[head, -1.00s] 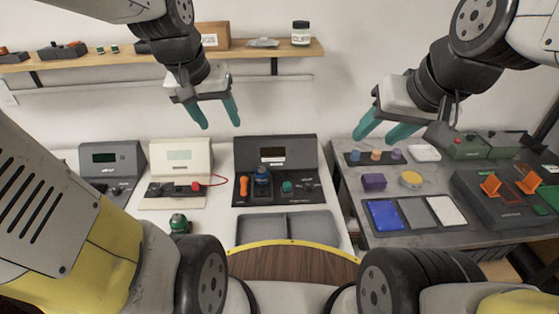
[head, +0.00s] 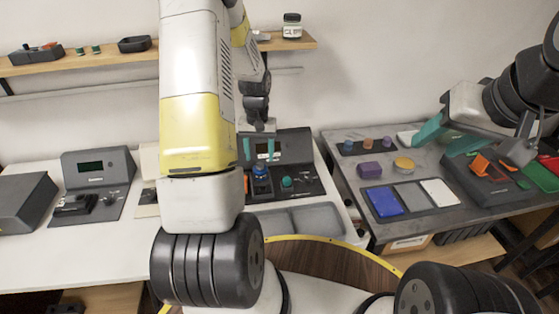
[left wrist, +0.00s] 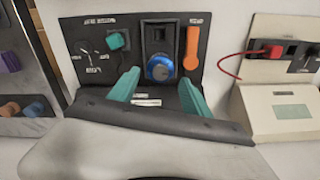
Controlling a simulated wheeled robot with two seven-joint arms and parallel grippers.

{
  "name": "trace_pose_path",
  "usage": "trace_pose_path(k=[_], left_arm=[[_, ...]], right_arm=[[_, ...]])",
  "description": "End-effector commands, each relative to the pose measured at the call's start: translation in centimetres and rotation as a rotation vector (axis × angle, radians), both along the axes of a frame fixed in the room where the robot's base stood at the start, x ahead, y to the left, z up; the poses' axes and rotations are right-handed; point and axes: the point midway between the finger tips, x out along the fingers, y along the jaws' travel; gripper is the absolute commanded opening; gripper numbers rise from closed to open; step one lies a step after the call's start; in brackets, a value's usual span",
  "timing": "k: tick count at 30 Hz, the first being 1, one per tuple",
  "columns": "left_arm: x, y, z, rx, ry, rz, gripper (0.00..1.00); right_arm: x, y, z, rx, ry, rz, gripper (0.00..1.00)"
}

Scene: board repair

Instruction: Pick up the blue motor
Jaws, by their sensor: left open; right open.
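The blue motor (head: 260,171) sits upright in a slot of the dark panel device (head: 303,180), between an orange part and a teal knob. In the left wrist view the blue motor (left wrist: 160,67) shows as a round blue top with a grey centre. My left gripper (head: 259,153) is open and empty, just above and behind the motor in the head view. In the left wrist view its teal fingers (left wrist: 159,78) lie on either side of the motor's near edge; contact cannot be told. My right gripper (head: 447,138) is open and empty over the right-hand table.
My left arm hides part of the white table and the cream device (head: 147,165). A grey two-part tray (head: 315,217) lies in front of the panel device. The grey table (head: 345,185) holds coloured parts and pads. A wall shelf (head: 105,58) runs behind.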

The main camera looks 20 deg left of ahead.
Motion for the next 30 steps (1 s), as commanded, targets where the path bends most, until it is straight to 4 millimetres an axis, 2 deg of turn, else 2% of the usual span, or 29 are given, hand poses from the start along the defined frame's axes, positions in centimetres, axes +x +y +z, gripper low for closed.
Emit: trace_pose_path(k=[15, 19, 25, 30], left_arm=[[-0.1, 0.1, -6.7, -0.001, 0.003, -0.001, 0.57], [0.0, 0.1, -7.4, 0.0, 0.0, -0.001, 0.57], [0.0, 0.1, -7.4, 0.0, -0.001, 0.0, 0.57], [0.0, 0.1, -7.4, 0.0, -0.001, -0.001, 0.23]], right_arm=[[0.0, 0.0, 0.0, 0.0, 0.0, 0.0, 0.48], [0.0, 0.0, 0.0, 0.0, 0.0, 0.0, 0.48], [0.0, 0.0, 0.0, 0.0, 0.0, 0.0, 0.48], [0.0, 0.0, 0.0, 0.0, 0.0, 0.0, 0.48]])
